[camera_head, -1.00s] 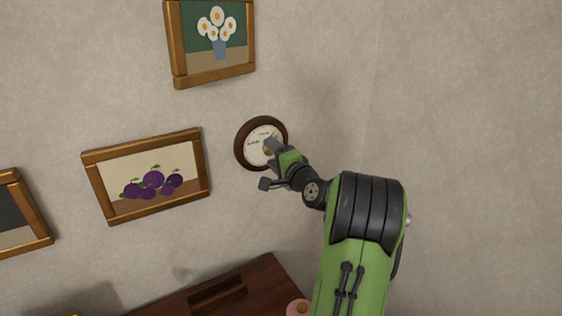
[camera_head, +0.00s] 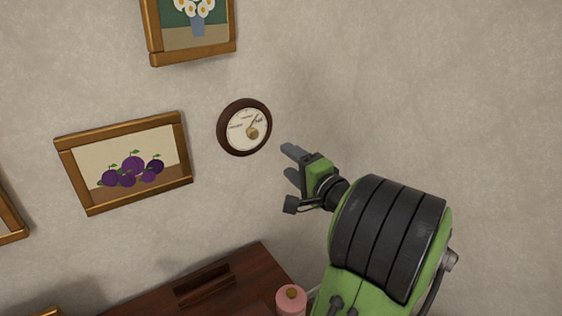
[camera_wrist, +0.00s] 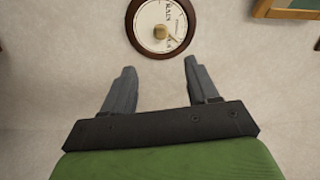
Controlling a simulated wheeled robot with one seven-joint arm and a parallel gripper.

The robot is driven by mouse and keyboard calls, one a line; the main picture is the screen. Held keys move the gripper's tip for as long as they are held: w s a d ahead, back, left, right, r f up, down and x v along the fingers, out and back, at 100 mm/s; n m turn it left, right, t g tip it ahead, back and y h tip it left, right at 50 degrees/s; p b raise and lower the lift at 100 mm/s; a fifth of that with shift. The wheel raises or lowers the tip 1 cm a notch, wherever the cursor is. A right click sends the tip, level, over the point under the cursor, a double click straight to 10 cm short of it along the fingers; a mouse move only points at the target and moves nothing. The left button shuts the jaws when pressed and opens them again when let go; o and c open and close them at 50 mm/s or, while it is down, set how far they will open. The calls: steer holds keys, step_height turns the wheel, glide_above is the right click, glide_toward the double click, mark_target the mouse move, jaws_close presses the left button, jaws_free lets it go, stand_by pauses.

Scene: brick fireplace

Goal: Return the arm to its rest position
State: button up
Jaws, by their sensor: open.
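My gripper (camera_head: 291,162) is open and empty in the head view, to the right of and a little below the round wall dial, apart from it. My green and black arm reaches up from the lower right. In the wrist view my gripper's two grey fingers (camera_wrist: 158,82) are spread with bare wall between them. The dial (camera_head: 245,127) has a brown rim, a cream face and a brass knob at its centre; in the wrist view the dial (camera_wrist: 146,35) is beyond the fingertips, cut by the top edge.
A plum picture (camera_head: 130,163) and a flower picture (camera_head: 191,40) hang left of the dial. Below, a dark wooden cabinet top (camera_head: 150,300) bears a dark wooden block (camera_head: 204,285) and a pink jar (camera_head: 291,301) close to my arm. The wall on the right is bare.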

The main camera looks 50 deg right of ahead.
steer(key=w+a+f+n+g+y, duration=0.3)
steer(key=w+a+n+y, duration=0.3)
steer(key=a, duration=0.7)
steer(key=s+a+f+n+g+y, duration=0.15)
steer(key=a+f+n+g, duration=0.3)
steer(key=a+n, duration=0.65)
steer(key=s+a+f+n+g+h, duration=0.1)
steer(key=s+a+g, duration=0.1)
steer(key=s+a, duration=0.2)
steer(key=s+a+f+n+g+h, duration=0.1)
steer(key=s+a, duration=0.3)
steer(key=s, duration=0.7)
steer(key=shift+f+n+g, duration=0.5)
steer(key=shift+f+g, duration=0.05)
steer(key=shift+f, duration=0.2)
